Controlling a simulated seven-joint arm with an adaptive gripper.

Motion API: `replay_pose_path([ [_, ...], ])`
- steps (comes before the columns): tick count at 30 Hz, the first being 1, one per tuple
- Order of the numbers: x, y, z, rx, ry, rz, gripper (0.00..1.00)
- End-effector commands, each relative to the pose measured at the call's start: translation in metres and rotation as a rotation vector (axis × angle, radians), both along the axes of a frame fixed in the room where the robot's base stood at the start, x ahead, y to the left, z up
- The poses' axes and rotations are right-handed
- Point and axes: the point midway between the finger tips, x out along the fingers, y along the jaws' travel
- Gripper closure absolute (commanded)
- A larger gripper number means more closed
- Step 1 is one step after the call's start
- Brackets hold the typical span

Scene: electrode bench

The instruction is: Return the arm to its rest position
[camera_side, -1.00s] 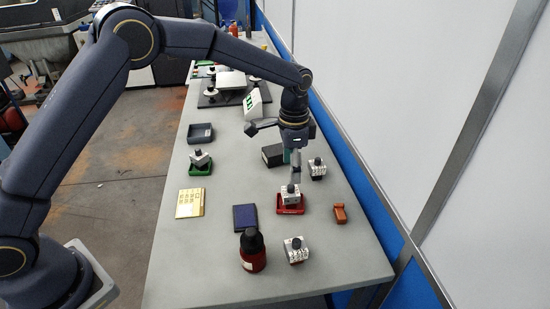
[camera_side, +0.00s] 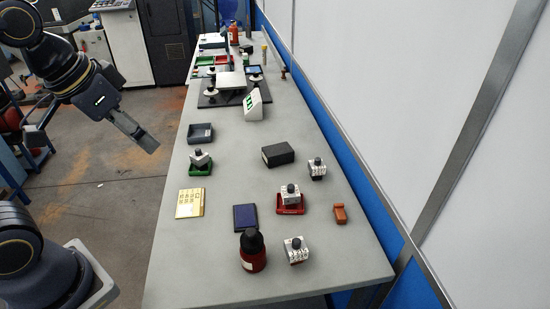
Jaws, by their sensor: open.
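My gripper (camera_side: 140,135) is at the upper left, off the left side of the bench and above the floor. It is empty, with its fingers pointing down and to the right; from this angle they partly overlap. My arm is folded back at the left edge of the picture, and some of it lies out of frame. The grey bench (camera_side: 220,250) stands clear of the arm. A white block with a dark knob (camera_side: 290,196) sits on the red tray (camera_side: 291,209). A similar block (camera_side: 200,158) sits on the green tray (camera_side: 200,171).
Two more knobbed blocks (camera_side: 296,250) stand loose on the bench. The white wall (camera_side: 400,100) borders the right.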

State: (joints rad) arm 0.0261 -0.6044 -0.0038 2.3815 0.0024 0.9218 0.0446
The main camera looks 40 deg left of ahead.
Motion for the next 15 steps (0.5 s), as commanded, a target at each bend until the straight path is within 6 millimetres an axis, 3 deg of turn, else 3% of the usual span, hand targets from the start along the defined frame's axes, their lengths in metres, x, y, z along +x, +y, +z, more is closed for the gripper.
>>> replay_pose_path([
  [1, -0.012, 0.003, -0.004, -0.009, -0.022, 0.027, 0.30],
  [5, -0.027, 0.006, -0.012, -0.023, -0.047, 0.065, 0.30],
  [15, -0.029, 0.006, -0.014, -0.027, -0.049, 0.071, 0.30],
])
